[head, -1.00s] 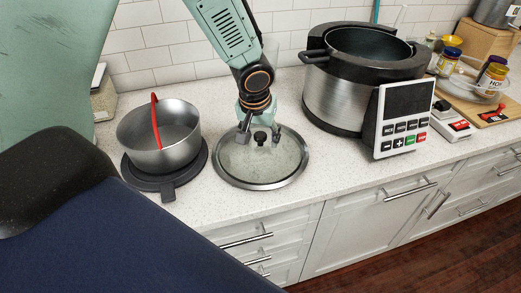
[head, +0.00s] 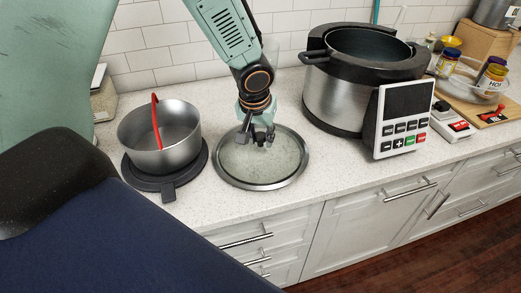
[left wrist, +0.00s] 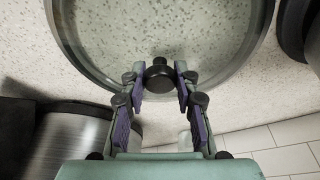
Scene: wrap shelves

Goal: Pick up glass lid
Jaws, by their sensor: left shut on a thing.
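The glass lid (head: 262,172) lies on the counter between the metal pot and the cooker. It is round, with a metal rim and a dark knob. My left gripper (head: 258,138) comes down over the lid from above, its fingers closed around the knob. In the left wrist view the knob (left wrist: 159,77) sits between the two fingertips of the gripper (left wrist: 160,85), and the lid (left wrist: 160,30) spreads out beyond it. The lid appears to rest flat on the counter. My right gripper is not in view.
A metal pot (head: 172,142) with a red handle stands on a dark round base (head: 168,185) to the left. A large cooker (head: 335,100) with a button panel (head: 402,115) stands to the right. Counter (head: 225,205) in front of the lid is narrow but clear.

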